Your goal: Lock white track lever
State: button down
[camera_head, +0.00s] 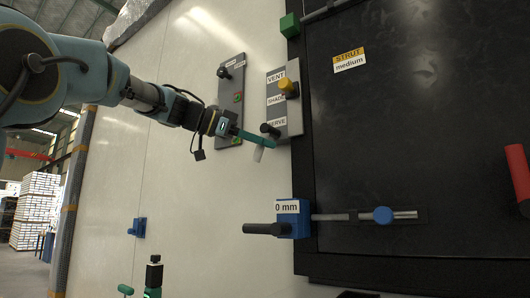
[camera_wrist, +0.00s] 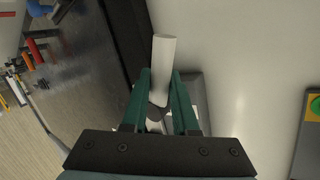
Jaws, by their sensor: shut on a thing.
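The white lever (camera_head: 258,154) is a short pale cylinder at the lower-left edge of a grey track panel (camera_head: 295,122) in the head view. The panel carries the labels VENT, SHADE and one partly covered that ends in "ERVE". My gripper (camera_head: 262,139) reaches in from the left with its teal fingers at the lever. In the wrist view the white lever (camera_wrist: 164,65) stands between the two teal fingers of my gripper (camera_wrist: 160,85), which are shut on it. The lever's base is partly hidden by the fingers.
A yellow knob (camera_head: 287,87) and a black knob (camera_head: 270,130) sit close by on the same panel. A second grey panel (camera_head: 231,98) with buttons is to the left. Below is a blue block (camera_head: 290,226) with a black handle (camera_head: 264,229). The pale wall between is mostly bare.

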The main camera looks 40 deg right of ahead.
jog(key=shift+w+a+r+m+t+y, duration=0.1)
jog(key=shift+w+r+m+t+y, duration=0.2)
jog(key=shift+m+t+y, duration=0.5)
jog(key=shift+w+r+m+t+y, duration=0.2)
jog(key=shift+m+t, duration=0.25)
jog(key=shift+m, duration=0.15)
jog(key=shift+w+r+m+t+y, duration=0.1)
jog(key=shift+r+m+t+y, duration=0.1)
jog(key=shift+m+t, duration=0.35)
jog(key=shift+w+a+r+m+t+y+p, duration=0.1)
jog(key=shift+r+m+t+y+p, duration=0.15)
jog(key=shift+m+t, duration=0.25)
jog(key=shift+w+a+r+m+t+y+p, duration=0.1)
jog(key=shift+r+m+t+y+p, duration=0.1)
jog(key=shift+m+t+p, duration=0.3)
jog(key=shift+w+r+m+t+y, duration=0.1)
jog(key=shift+r+m+t+y, duration=0.25)
jog(key=shift+m+t, duration=0.55)
jog(key=c, duration=0.7)
grip_release()
